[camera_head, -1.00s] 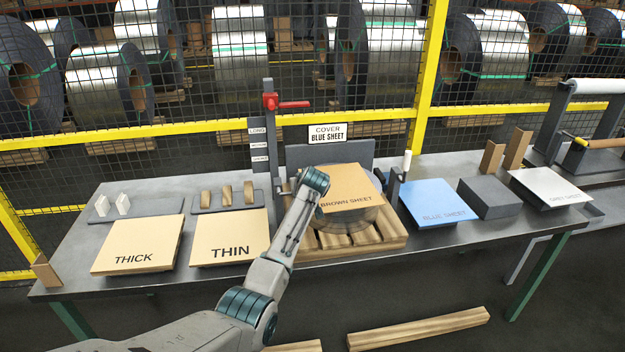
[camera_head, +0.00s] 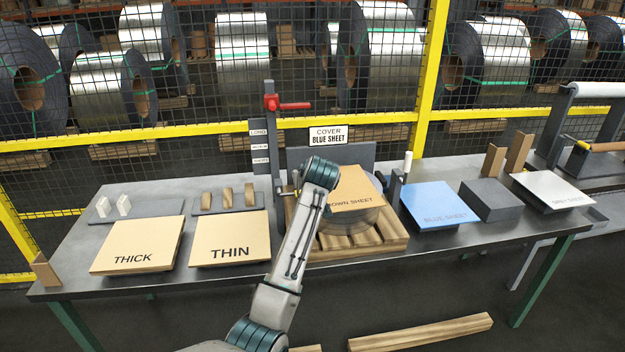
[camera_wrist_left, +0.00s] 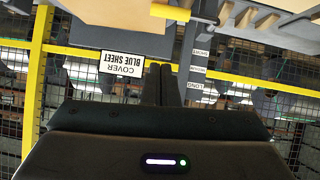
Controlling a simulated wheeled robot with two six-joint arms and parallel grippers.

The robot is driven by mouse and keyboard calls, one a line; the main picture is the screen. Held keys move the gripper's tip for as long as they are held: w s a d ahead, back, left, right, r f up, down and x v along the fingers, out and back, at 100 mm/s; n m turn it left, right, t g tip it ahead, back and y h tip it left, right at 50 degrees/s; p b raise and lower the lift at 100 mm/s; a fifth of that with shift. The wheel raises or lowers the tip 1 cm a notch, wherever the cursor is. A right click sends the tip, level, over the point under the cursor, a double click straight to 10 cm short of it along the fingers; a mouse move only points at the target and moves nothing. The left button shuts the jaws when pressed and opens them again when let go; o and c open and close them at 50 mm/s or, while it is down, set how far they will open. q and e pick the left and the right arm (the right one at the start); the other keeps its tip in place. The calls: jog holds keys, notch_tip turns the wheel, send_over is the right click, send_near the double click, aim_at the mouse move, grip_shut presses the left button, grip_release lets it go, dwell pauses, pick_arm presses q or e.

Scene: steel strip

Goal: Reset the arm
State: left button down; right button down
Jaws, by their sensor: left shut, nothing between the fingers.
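My left arm (camera_head: 299,235) rises from the bottom of the head view, and its teal joint overlaps the left part of the brown sheet (camera_head: 360,189). My left gripper (camera_wrist_left: 160,68) shows in the wrist view with its dark fingers together and nothing between them. In the head view it is not visible. The brown sheet lies on a coil on a wooden pallet (camera_head: 385,243). A sign reading "COVER BLUE SHEET" (camera_head: 328,135) stands behind it and appears upside down in the wrist view (camera_wrist_left: 122,63). My right gripper is not in view.
The grey table (camera_head: 178,280) also bears the thick sheet (camera_head: 138,240), thin sheet (camera_head: 230,235), blue sheet (camera_head: 435,203), a dark block (camera_head: 490,200) and the grey sheet (camera_head: 550,188). A post with a red handle (camera_head: 290,104) stands behind my arm. A yellow-framed mesh fence (camera_head: 190,132) runs behind.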

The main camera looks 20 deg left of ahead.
pick_arm(q)
jog(key=shift+s, duration=0.1)
jog(key=s+f+m+g+h, duration=0.1)
jog(key=s+f+m+g, duration=0.1)
jog(key=s+f, duration=0.95)
jog(key=s+f+m+g+h, duration=0.1)
jog(key=s+f+m, duration=0.1)
jog(key=s+f, duration=0.95)
jog(key=s+d+m+g+h, duration=0.3)
jog(key=s+m, duration=0.1)
jog(key=s, duration=2.7)
notch_tip(320, 180, down, 30)
jog(key=a+g, duration=0.2)
jog(key=s+a+f+b, duration=0.1)
jog(key=s+f, duration=1.7)
jog(key=f, duration=0.2)
jog(key=shift+a+n+g, duration=0.35)
jog(key=shift+n+g, duration=0.05)
